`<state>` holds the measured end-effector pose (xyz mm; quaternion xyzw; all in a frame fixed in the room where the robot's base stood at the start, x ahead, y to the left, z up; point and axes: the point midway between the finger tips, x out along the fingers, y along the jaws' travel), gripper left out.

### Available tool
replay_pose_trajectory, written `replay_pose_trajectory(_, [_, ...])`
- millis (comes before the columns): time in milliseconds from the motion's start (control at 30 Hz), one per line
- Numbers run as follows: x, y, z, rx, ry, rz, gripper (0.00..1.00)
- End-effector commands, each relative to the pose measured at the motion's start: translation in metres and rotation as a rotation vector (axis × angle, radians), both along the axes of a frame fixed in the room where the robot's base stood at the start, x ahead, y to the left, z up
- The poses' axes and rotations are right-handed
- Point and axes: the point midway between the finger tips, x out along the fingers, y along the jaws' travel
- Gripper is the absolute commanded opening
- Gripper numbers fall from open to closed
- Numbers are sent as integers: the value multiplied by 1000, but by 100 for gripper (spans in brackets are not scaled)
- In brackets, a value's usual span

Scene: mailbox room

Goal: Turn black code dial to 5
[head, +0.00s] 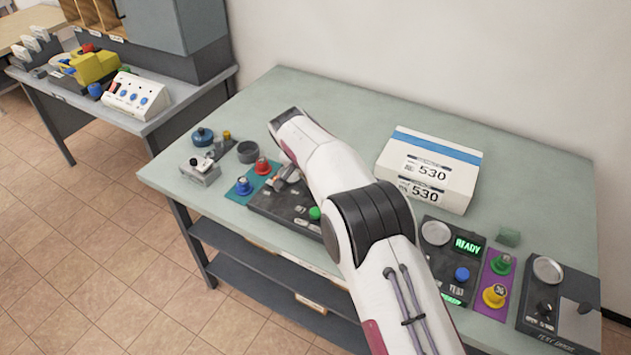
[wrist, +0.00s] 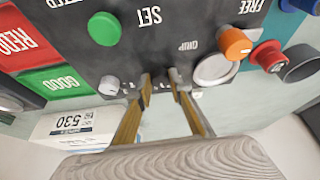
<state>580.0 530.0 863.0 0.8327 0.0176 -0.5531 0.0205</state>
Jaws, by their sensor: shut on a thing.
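The dark panel (head: 268,208) sits near the front left of the green-grey table, with part of it hidden by my arm. In the wrist view the panel (wrist: 185,20) shows upside down, with the labels SET, GRIP and FREE. My gripper (wrist: 161,82) reaches the panel's edge area, its two fingers close together and shut on a small dark thing that looks like the black code dial. The fingers mostly hide it, and no digit or pointer on it is readable. In the head view my gripper (head: 287,177) is small and partly hidden by the arm.
Close to the fingers are a grey knob (wrist: 110,86), a pale round disc (wrist: 216,70), an orange knob (wrist: 235,44) and a green button (wrist: 104,28). A white box marked 530 (head: 428,165) stands on the table. More panels (head: 440,270) lie to the right.

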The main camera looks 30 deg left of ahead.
Motion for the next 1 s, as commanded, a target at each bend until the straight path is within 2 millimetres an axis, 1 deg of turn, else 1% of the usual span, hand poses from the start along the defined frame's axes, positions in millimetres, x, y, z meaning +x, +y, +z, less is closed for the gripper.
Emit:
replay_pose_trajectory(100, [-1, -1, -2, -5, 5, -1, 0])
replay_pose_trajectory(133, [-1, -1, -2, -5, 5, -1, 23])
replay_pose_trajectory(200, [-1, -1, -2, -5, 5, 0, 37])
replay_pose_trajectory(667, [-1, -1, 1, -2, 2, 1, 37])
replay_pose_trajectory(833, [-4, -1, 7, -1, 1, 2, 37])
replay_pose_trajectory(1000, [-10, -1, 20, 1, 0, 3, 37])
